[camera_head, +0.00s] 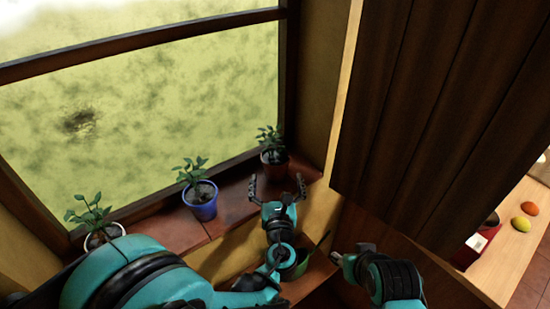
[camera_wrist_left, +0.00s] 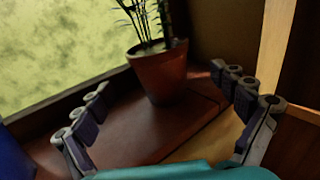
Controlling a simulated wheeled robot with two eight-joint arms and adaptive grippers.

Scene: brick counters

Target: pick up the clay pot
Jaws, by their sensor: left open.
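The clay pot (camera_head: 273,168) is reddish-brown with a green plant in it. It stands upright at the right end of the window sill in the head view. In the left wrist view the clay pot (camera_wrist_left: 160,76) is ahead, beyond the fingertips and roughly between them. My left gripper (camera_head: 277,188) is open and empty just in front of the pot, apart from it. Its two fingers also show in the left wrist view (camera_wrist_left: 163,95). My right gripper (camera_head: 350,254) is low at the right of the head view, and its fingers are too small to tell.
A blue pot (camera_head: 202,208) with a plant stands on the sill (camera_head: 172,233) left of the clay pot. A white pot (camera_head: 103,236) is farther left, partly behind my arm. A green container (camera_head: 296,266) is below my left gripper. A dark wooden panel (camera_head: 425,110) rises at right.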

